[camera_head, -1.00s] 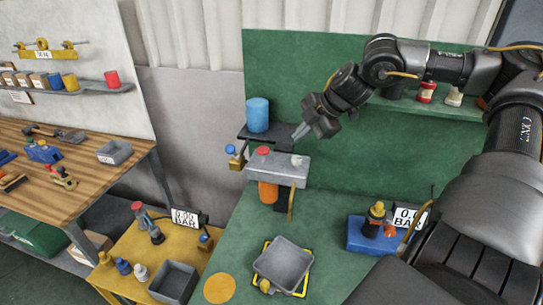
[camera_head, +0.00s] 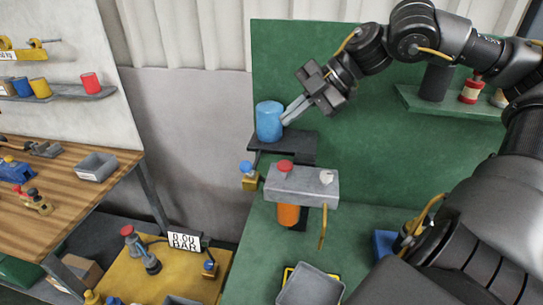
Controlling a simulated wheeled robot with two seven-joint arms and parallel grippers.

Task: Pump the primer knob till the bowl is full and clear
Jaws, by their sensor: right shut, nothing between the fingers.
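A grey filter head (camera_head: 315,184) is mounted in front of the green panel. It has a red knob (camera_head: 285,166) on top at the left and a small whitish knob (camera_head: 327,177) at the right; I cannot tell for sure which is the primer knob. An orange bowl (camera_head: 288,215) hangs under the head, and its contents cannot be made out. My right gripper (camera_head: 286,120) is shut and empty, its fingertips close to the right side of a blue cylinder (camera_head: 269,121), above the filter head. Whether it touches the cylinder is unclear. My left gripper is out of view.
The blue cylinder stands on a black shelf (camera_head: 266,143). A blue knob on a brass block (camera_head: 250,183) sits left of the head. A brass pipe (camera_head: 323,228) hangs at its right. A grey tray (camera_head: 311,287) lies below.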

